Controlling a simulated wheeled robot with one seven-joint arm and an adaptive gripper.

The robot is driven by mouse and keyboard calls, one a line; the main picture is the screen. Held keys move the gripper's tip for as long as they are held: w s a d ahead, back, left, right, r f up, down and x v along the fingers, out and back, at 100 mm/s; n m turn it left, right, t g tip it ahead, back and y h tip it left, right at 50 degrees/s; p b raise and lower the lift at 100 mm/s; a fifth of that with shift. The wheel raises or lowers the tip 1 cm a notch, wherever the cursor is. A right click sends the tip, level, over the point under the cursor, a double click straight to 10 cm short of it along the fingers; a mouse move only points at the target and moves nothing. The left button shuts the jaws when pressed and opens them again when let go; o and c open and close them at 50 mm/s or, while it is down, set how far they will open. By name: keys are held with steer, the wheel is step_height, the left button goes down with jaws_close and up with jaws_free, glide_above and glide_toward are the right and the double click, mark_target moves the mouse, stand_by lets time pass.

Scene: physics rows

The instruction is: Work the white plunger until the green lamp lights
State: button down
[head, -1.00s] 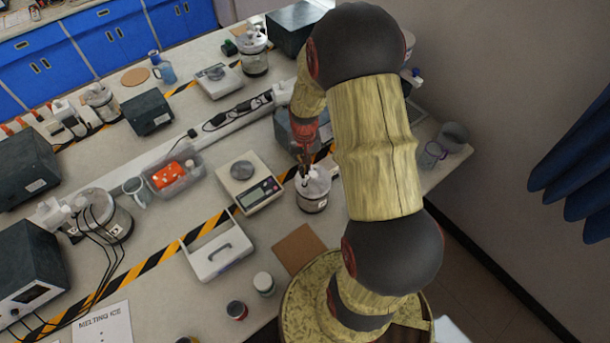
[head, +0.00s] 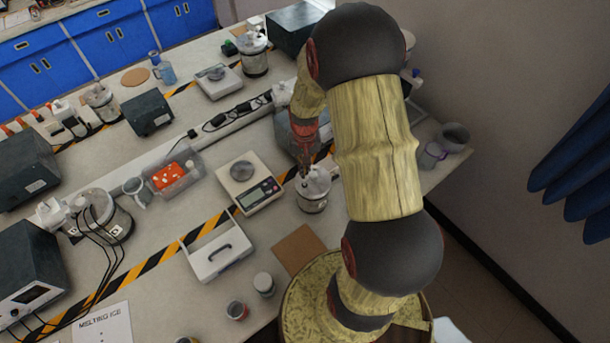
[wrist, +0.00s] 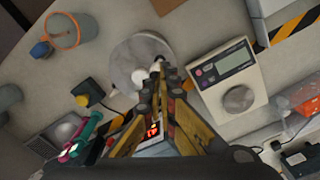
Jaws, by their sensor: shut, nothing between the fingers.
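A squat glass jar (head: 312,200) with a grey-white lid stands on the bench, right of the scale. A pale knob (head: 319,171) rises from its lid. In the wrist view the round lid (wrist: 128,52) carries a white knob (wrist: 138,77), and another small white part shows right at my fingertips. I cannot tell which of these is the plunger. My gripper (head: 302,175) is shut and empty, pointing down at the lid's left side in the head view; its fingertips also show in the wrist view (wrist: 158,70). Contact is unclear. I see no green lamp lit.
A scale (head: 250,187) stands left of the jar. A brown square mat (head: 298,248) and a white carrier (head: 218,251) lie in front.

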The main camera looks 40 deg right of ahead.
steer(key=shift+f, duration=0.2)
steer(key=shift+f+b, duration=0.55)
steer(key=shift+f, duration=0.25)
steer(key=shift+f+b, duration=1.25)
steer(key=shift+f, duration=0.45)
steer(key=shift+r, duration=0.1)
steer(key=shift+r+p, duration=1.2)
steer(key=shift+r, duration=0.65)
steer(key=shift+f, duration=0.1)
